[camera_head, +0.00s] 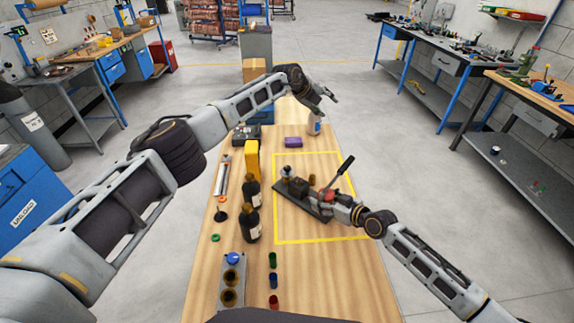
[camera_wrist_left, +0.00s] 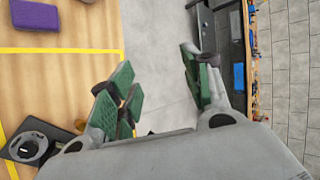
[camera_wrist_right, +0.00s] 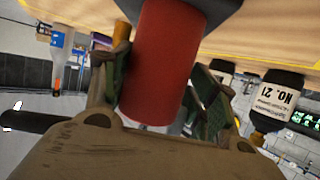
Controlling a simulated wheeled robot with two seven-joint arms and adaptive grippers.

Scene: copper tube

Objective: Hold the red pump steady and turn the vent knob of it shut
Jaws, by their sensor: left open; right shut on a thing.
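The red pump (camera_head: 329,195) stands on a dark base plate (camera_head: 316,211) inside the yellow outline, with a black lever angled up to the right. My right gripper (camera_head: 343,207) is shut on the pump's red cylindrical body, which fills the space between its fingers in the right wrist view (camera_wrist_right: 165,65). My left gripper (camera_head: 329,92) is open and empty, high beyond the table's far right part. In the left wrist view, its green-padded fingers (camera_wrist_left: 160,92) are apart. A round grey part (camera_wrist_left: 32,147) on a dark plate shows at lower left there. I cannot tell which part is the vent knob.
Dark bottles (camera_head: 251,225), a yellow box (camera_head: 252,160) and a grey holder (camera_head: 232,281) stand left of the outline. A purple block (camera_head: 293,142) and a white-blue bottle (camera_head: 314,125) are at the back. The outlined area's front is clear.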

